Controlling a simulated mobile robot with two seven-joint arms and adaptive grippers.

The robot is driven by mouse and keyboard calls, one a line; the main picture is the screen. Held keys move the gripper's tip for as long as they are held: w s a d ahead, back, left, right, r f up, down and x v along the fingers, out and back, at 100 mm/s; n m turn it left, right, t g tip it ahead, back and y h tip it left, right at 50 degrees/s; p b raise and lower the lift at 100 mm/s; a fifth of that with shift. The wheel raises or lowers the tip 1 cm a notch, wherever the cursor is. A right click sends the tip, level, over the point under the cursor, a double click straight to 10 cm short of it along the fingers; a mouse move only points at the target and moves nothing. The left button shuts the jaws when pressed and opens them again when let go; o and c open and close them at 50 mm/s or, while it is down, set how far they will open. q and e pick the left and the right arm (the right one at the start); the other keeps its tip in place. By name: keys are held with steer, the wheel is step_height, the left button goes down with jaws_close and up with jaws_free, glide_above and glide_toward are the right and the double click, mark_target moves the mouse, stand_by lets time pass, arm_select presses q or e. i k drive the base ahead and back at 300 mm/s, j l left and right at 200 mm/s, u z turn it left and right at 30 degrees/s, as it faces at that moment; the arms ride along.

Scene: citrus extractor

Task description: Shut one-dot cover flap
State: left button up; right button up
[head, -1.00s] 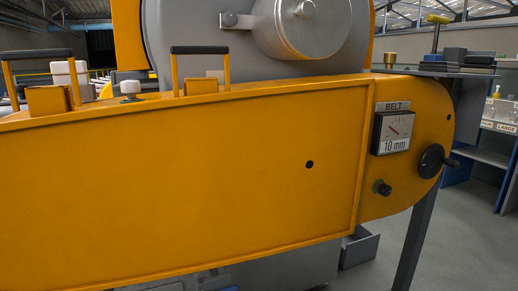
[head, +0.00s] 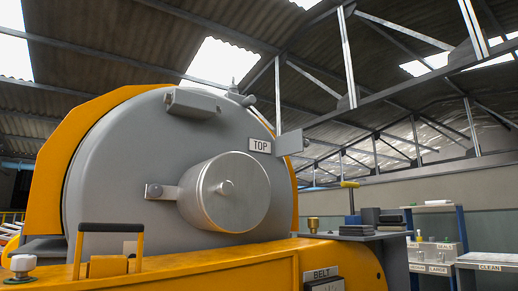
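The long yellow front housing (head: 240,277) shows only as its upper edge along the bottom of the head view. The front panel that bore a single dark dot is below the frame, so I cannot see how a flap there stands. No flap marked with one dot can be made out. Above the housing is the big grey round drum cover (head: 110,165) with a TOP label (head: 260,145) and a metal cylinder (head: 225,192) on its front. Neither of my grippers is in view.
A black-topped handle (head: 111,228) and a white knob (head: 22,263) stand on the housing at left. A BELT label (head: 321,273) is at bottom right. Dark blocks (head: 370,215) sit on a side shelf. Labelled bins (head: 432,255) and a CLEAN table (head: 488,258) are at far right.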

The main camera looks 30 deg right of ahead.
mark_target(290, 144)
steer(key=l+u, duration=0.45)
steer(key=l, duration=1.2)
steer(key=k+l, duration=0.15)
steer(key=l, duration=0.35)
steer(key=l+u, duration=0.1)
steer(key=l, duration=0.4)
steer(key=k+l, duration=0.15)
steer(key=l, duration=0.85)
steer(key=k+l+u, duration=0.1)
steer(key=l, duration=0.35)
